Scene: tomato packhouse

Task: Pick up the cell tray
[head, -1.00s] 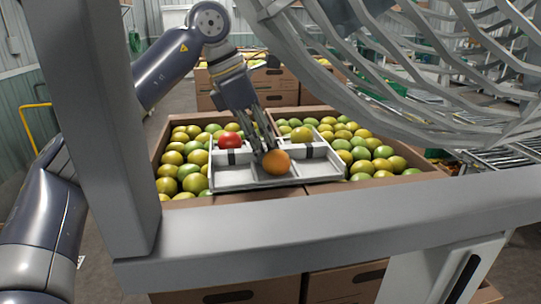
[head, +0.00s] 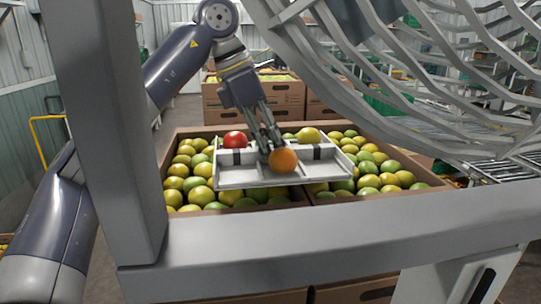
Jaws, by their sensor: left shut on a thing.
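The cell tray (head: 236,183) is a light grey divided tray above the tomatoes in the cardboard box. Its front edge stands clear of the fruit, which shows below it. It holds a red tomato (head: 234,139) at back left, an orange tomato (head: 283,160) at the front and a yellow-green tomato (head: 309,135) at back right. My left gripper (head: 269,148) reaches down into the middle of the tray and is shut on it. The fingertips are partly hidden behind the orange tomato. My right gripper is not in view.
The cardboard box (head: 440,186) of green and yellow tomatoes lies below the tray. A grey metal beam (head: 330,243) crosses in front, with a grey post (head: 110,130) at left. A curved wire-like metal frame (head: 375,110) hangs at upper right. More boxes (head: 265,103) stand behind.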

